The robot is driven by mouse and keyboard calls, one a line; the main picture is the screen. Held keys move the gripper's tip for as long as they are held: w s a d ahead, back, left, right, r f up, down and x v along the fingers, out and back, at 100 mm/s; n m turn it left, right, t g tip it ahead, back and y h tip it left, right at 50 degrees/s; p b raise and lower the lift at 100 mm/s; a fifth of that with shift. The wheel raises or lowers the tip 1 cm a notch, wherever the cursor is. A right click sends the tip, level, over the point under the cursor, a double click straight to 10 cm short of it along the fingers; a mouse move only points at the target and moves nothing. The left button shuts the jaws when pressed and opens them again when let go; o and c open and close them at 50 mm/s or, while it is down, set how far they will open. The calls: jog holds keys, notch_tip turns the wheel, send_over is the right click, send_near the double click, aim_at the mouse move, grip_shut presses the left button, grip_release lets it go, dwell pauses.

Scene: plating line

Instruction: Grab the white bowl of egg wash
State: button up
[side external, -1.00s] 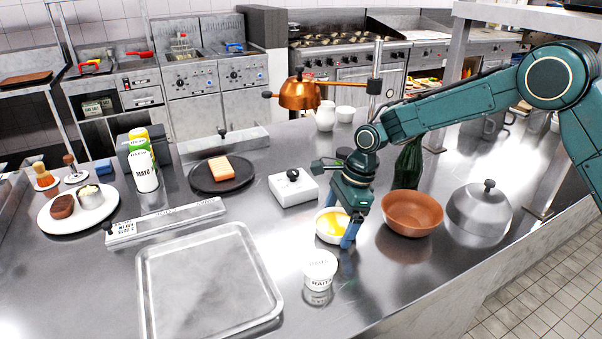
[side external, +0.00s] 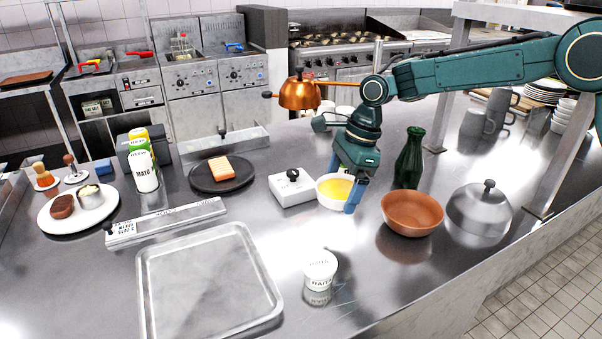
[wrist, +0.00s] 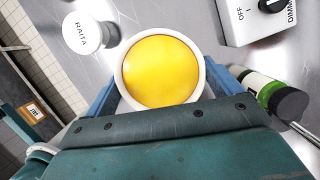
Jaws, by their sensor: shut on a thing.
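In the wrist view the bowl's white rim (wrist: 121,92) sits between the two blue fingers (wrist: 161,88). The yellow liquid fills most of the bowl and looks level. In the side view the far finger is mostly hidden behind the bowl and gripper.
A terracotta bowl (side external: 412,216) and a green bottle (side external: 409,158) stand close on the right. A white dimmer box (side external: 291,188) is just left. A raita tub (side external: 320,272) and an empty metal tray (side external: 160,290) are in front. A copper heat lamp (side external: 299,95) hangs behind.

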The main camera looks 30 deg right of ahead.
aim_at(341, 190)
notch_tip(341, 190, up, 11)
jog(key=shift+f, duration=0.15)
dwell(0.4)
dwell(0.4)
